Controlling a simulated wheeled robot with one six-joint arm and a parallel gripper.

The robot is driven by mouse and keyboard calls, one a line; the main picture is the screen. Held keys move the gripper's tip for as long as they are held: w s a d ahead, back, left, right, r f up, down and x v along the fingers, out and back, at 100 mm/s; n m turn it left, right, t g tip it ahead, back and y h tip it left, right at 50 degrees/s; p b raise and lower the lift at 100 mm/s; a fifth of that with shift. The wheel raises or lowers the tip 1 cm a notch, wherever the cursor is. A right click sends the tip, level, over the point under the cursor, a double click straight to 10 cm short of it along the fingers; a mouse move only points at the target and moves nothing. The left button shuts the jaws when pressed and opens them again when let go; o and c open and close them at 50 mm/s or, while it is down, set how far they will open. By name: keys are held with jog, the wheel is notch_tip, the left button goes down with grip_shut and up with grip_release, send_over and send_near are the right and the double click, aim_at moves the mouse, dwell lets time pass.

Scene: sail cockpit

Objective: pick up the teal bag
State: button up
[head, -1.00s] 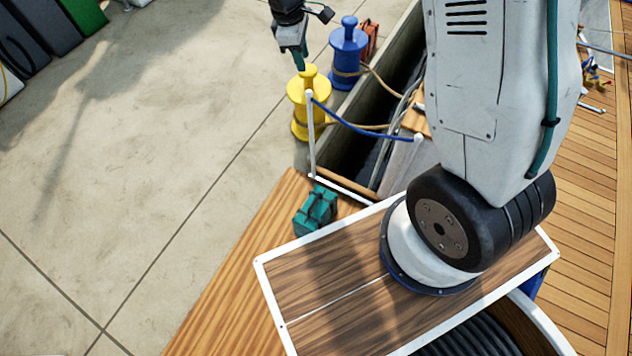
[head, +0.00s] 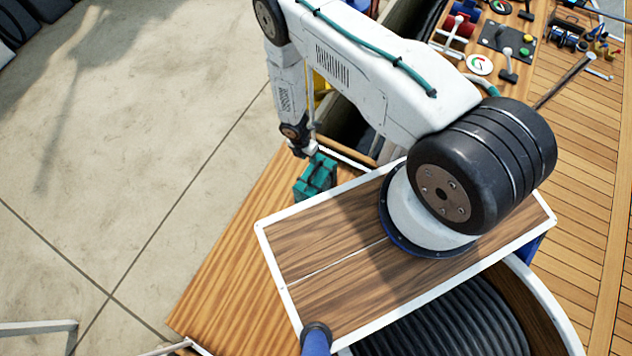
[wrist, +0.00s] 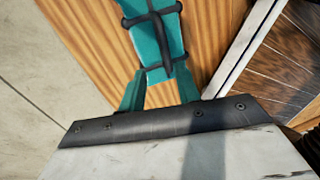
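The teal bag (head: 315,178) with dark straps sits on the wooden deck beside the white-edged panel. In the wrist view the bag (wrist: 160,45) is straight beyond my gripper (wrist: 160,88). The two teal fingers stand apart, one on each side of the bag's near end, with the bag not visibly clamped. In the head view my gripper (head: 307,150) is at the bag's far upper side; its fingertips are too small to make out there, and whether they touch the bag I cannot tell.
The white-edged wooden panel (head: 275,245) lies right beside the bag. A yellow bollard (head: 320,85) is mostly hidden behind my arm. A dark gap lies beyond the bag. Pale paving (head: 130,180) on the left is clear.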

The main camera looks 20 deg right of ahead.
aim_at(314, 169)
jog(key=f, duration=0.3)
jog(key=s+d+f, duration=0.1)
jog(key=f, duration=0.2)
jog(key=s+f, duration=0.1)
jog(key=f, duration=0.2)
jog(key=shift+s+d, duration=0.1)
jog(key=shift+d, duration=0.15)
grip_shut()
dwell(1.0)
